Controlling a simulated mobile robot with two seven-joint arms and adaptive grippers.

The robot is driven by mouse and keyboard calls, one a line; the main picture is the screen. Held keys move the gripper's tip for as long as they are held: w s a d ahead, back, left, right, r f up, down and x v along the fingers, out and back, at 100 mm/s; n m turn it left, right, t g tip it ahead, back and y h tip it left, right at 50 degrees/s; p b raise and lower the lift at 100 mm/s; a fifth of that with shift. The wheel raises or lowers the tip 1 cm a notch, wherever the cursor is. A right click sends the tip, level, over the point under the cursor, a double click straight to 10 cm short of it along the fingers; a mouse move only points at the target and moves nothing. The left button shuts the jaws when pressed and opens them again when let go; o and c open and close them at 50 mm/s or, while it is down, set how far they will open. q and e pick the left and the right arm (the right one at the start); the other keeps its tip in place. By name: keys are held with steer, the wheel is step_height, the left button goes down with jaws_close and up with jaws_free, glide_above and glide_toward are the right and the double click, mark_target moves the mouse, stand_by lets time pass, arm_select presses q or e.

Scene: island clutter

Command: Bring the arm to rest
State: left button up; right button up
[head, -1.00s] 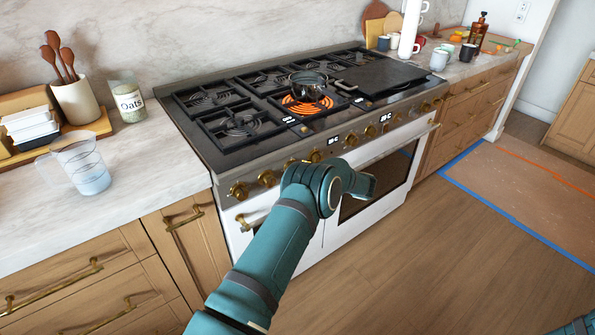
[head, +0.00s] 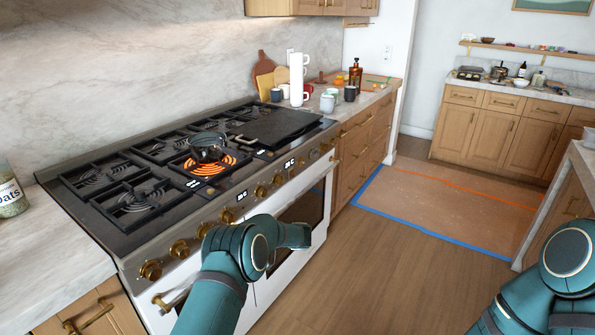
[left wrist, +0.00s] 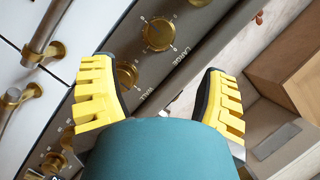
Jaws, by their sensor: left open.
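My left arm (head: 240,262), teal, reaches up in front of the stove's front panel in the head view. Its gripper is hidden there. In the left wrist view my left gripper (left wrist: 162,98) is open, its two yellow-padded fingers spread wide with nothing between them. Brass stove knobs (left wrist: 158,33) and printed lettering show behind the fingers. My right arm (head: 550,285) shows at the lower right of the head view, bent. Its gripper is out of view.
The stove (head: 120,240) has a dark pot (head: 208,146) over a glowing orange burner. Mugs (head: 327,103) and bottles stand on the counter beyond. A blue-taped brown sheet (head: 450,205) lies on the floor. A counter edge (head: 582,165) stands at right; open wood floor lies between.

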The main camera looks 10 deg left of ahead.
arm_select(q)
steer(key=s+d+f+m+t+h, duration=0.4)
steer(key=s+d+f+t+h, duration=0.4)
steer(key=d+f+h, duration=0.35)
steer(key=s+d+f+g+h, duration=0.1)
steer(key=s+d+g+h, duration=0.2)
steer(key=s, duration=1)
steer(key=s+d+f+g+h, duration=0.1)
steer(key=s+d+g+h, duration=0.3)
steer(key=s, duration=1)
steer(key=d+h, duration=0.1)
steer(key=d, duration=0.2)
steer(key=shift+d, duration=0.2)
